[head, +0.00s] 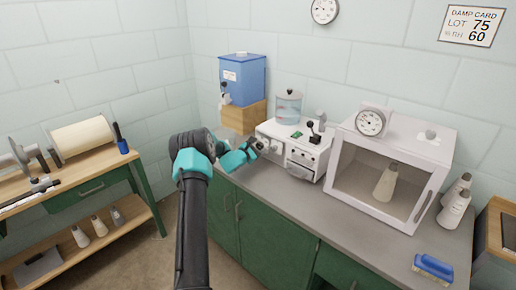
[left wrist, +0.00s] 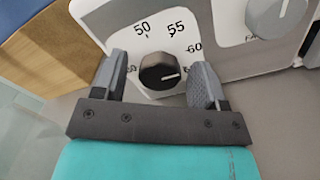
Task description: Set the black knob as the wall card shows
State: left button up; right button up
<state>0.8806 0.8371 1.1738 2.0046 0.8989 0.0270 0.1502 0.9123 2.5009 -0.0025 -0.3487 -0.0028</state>
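The wall card (head: 471,25) is headed DAMP CARD and reads LOT 75 and % RH 60. The white machine (head: 300,146) on the counter bears the black knob (left wrist: 158,72), shown in the left wrist view on a white dial plate (left wrist: 165,38). The plate reads 50, 55 and 60, with another number at left partly hidden by a finger. The knob's white line points right, a little below the 60. My left gripper (head: 261,147) is at the machine's front, open, its fingers (left wrist: 161,66) on either side of the knob with gaps. My right gripper is out of view.
A grey knob (left wrist: 277,15) sits right of the dial. A black lever (head: 312,130) and a clear vessel (head: 288,105) stand on the machine. A blue tank (head: 242,78) on a wooden block is behind at left, a glass-fronted cabinet (head: 436,150) at right. A blue brush (head: 433,267) lies on the counter.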

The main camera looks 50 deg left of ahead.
pick_arm(q)
jog(key=s, duration=0.5)
jog(key=s+d, duration=0.1)
jog(key=s, duration=1.1)
jog(key=shift+s+d, duration=0.2)
jog(key=shift+d, duration=0.15)
jog(key=shift+d, duration=0.1)
